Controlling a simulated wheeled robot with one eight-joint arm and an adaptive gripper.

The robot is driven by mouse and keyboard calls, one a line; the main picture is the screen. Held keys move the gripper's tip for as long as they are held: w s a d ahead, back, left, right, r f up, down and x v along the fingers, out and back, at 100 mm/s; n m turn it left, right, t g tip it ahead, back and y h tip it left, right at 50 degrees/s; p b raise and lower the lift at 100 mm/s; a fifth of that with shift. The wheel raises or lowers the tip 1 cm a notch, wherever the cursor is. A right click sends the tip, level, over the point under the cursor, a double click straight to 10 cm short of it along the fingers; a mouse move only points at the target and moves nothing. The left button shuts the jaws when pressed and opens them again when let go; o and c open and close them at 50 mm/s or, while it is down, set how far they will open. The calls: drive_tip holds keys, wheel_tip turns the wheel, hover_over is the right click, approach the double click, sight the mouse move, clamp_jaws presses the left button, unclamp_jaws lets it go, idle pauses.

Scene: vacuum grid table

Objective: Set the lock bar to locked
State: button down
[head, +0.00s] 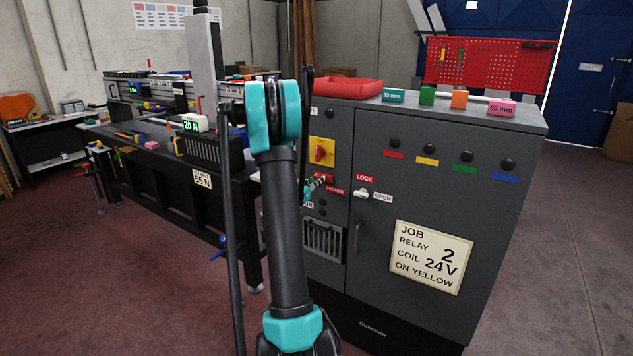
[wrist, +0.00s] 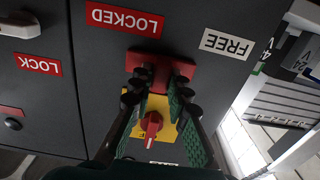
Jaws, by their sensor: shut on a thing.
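The lock bar (wrist: 162,62) is a red block on the grey cabinet front, between the LOCKED label (wrist: 123,20) and the FREE label (wrist: 228,44) in the wrist view. It looks nearer the LOCKED label. In the head view the red part (head: 323,177) shows above the LOCKED label (head: 334,190), partly behind my gripper (head: 313,186). My gripper (wrist: 162,86) is shut on the lock bar, one fingertip on each side. The fingertips hide part of the bar.
A red rotary switch on a yellow plate (head: 321,151) is close above the bar; it also shows between my fingers in the wrist view (wrist: 152,125). A white LOCK/OPEN latch (head: 361,194) is to the right. A bench (head: 120,175) stands left; floor in front is clear.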

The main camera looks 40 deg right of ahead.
drive_tip(key=shift+s+d, duration=0.15)
drive_tip(key=shift+s, duration=0.25)
drive_tip(key=c, duration=1.4)
unclamp_jaws()
drive_tip(key=shift+c, duration=0.2)
drive_tip(key=v, duration=1.2)
drive_tip(key=shift+s, duration=0.1)
